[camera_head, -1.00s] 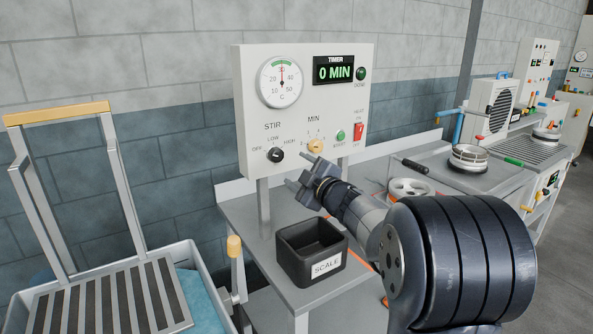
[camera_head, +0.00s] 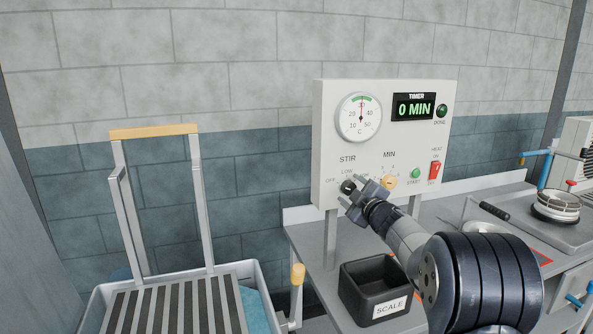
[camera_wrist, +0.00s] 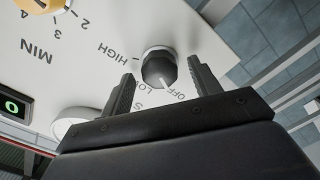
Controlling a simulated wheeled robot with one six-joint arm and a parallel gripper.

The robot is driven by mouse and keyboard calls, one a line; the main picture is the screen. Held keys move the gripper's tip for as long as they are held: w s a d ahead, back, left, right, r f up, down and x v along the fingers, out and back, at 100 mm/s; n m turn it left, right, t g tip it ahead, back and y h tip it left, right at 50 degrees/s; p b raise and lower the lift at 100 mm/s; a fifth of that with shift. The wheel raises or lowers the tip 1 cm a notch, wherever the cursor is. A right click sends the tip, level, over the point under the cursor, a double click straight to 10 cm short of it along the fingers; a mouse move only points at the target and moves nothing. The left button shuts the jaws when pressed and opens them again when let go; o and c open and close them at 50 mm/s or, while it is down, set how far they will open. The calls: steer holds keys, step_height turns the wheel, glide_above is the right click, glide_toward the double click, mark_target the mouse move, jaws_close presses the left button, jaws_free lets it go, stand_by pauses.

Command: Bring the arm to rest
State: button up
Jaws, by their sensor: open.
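My gripper (camera_head: 353,190) is in front of the control panel (camera_head: 330,135), near its lower edge. In the wrist view my gripper (camera_wrist: 163,82) is open, with the black STIR knob (camera_wrist: 158,66) showing between its fingers. I cannot tell whether they touch it. The knob's white line points toward the OFF side. In the head view the STIR knob (camera_head: 347,186) is partly covered by the fingers. My arm reaches in from the lower right.
The yellow MIN knob (camera_head: 389,182), green START button (camera_head: 415,173) and red HEAT switch (camera_head: 435,170) are close to the right. The timer (camera_head: 413,107) reads 0 MIN. A black SCALE bin (camera_head: 365,275) stands below. A metal rack (camera_head: 172,308) with a raised handle is left.

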steer(key=shift+w+a, duration=0.15)
steer(key=shift+w, duration=0.2)
steer(key=shift+s, duration=0.1)
